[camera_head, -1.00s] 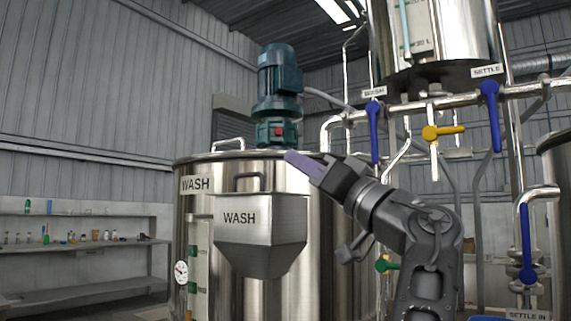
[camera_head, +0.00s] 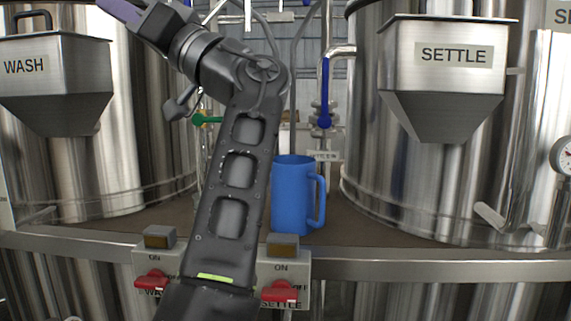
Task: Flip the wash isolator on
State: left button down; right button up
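The wash isolator (camera_head: 152,280) is a red handle on a grey panel on the front rail, at lower left of centre. "ON" is printed above it, and its name label is partly covered by my arm. Its handle lies roughly sideways, not up at "ON". My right gripper (camera_head: 122,10) is at the top left, far above the isolator, in front of the wash tank (camera_head: 130,110). Its purple fingers run to the picture's top edge, and I cannot tell whether they are apart. My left gripper is not in view.
The similar red settle isolator (camera_head: 280,291) sits just right of my forearm. Dark lamp boxes (camera_head: 159,238) top both panels. A blue mug (camera_head: 293,195) stands on the deck behind the rail (camera_head: 400,266). The settle tank (camera_head: 420,180) is at right.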

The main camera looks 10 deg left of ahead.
aim_at(155, 280)
jog(key=k, duration=1)
